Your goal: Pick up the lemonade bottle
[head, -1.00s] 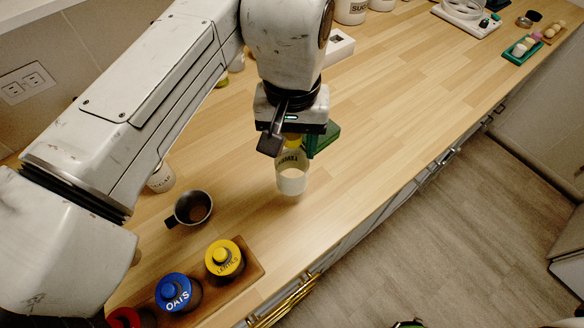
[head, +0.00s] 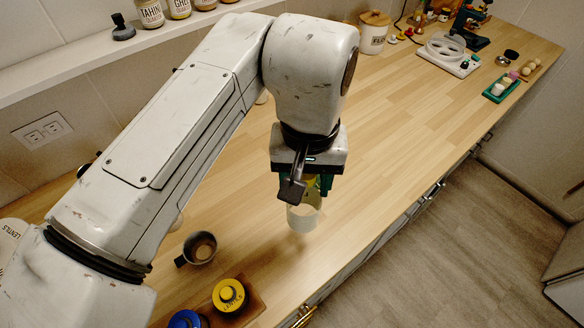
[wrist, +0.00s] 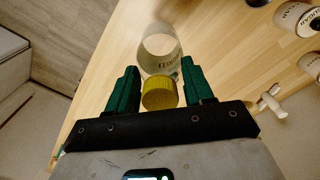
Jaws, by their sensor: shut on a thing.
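The lemonade bottle (head: 303,218) is clear and pale with dark lettering. Its body shows below my gripper in the head view, over the wooden counter. In the wrist view the bottle (wrist: 160,48) lies between the two green fingers, its yellow cap (wrist: 159,93) towards the palm. My gripper (wrist: 159,78) is shut on the bottle near its neck. In the head view my gripper (head: 316,185) points down and hides the cap and neck. I cannot tell whether the bottle's base touches the counter.
A small dark metal cup (head: 200,248) stands left of the bottle. A yellow-lidded jar (head: 229,294) and a blue-lidded jar (head: 188,320) are nearer. A white appliance (head: 449,54) and a green tray (head: 500,90) are far right. The counter (head: 400,150) between is clear.

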